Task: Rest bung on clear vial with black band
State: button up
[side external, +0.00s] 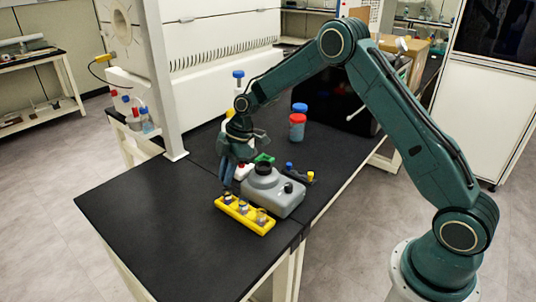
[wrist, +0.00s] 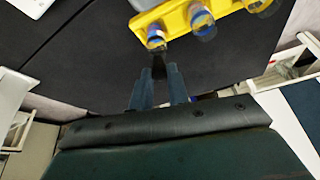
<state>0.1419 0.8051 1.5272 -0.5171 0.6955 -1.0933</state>
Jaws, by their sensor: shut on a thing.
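My gripper (side external: 226,183) points down above the left end of the yellow rack (side external: 233,216). In the wrist view my gripper (wrist: 160,74) is shut on a small dark piece, the bung (wrist: 160,62), seen between the fingertips. Three clear vials stand in the rack: a left one (side external: 228,199), a middle one (side external: 242,207) and a right one (side external: 261,217). In the wrist view the nearest vial (wrist: 156,38) is just beyond the fingertips. I cannot tell which vial has the black band, nor whether the bung touches a vial.
A small dark rack (side external: 298,176) and red and blue capped containers (side external: 298,125) stand farther back. The black bench (side external: 150,225) is clear to the left and front.

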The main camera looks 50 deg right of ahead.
jog(key=shift+f, duration=0.5)
dwell(0.8)
jog(key=o, duration=1.2)
jog(key=shift+o, duration=0.2)
jog(key=shift+r, duration=0.25)
jog(key=shift+r, duration=2.8)
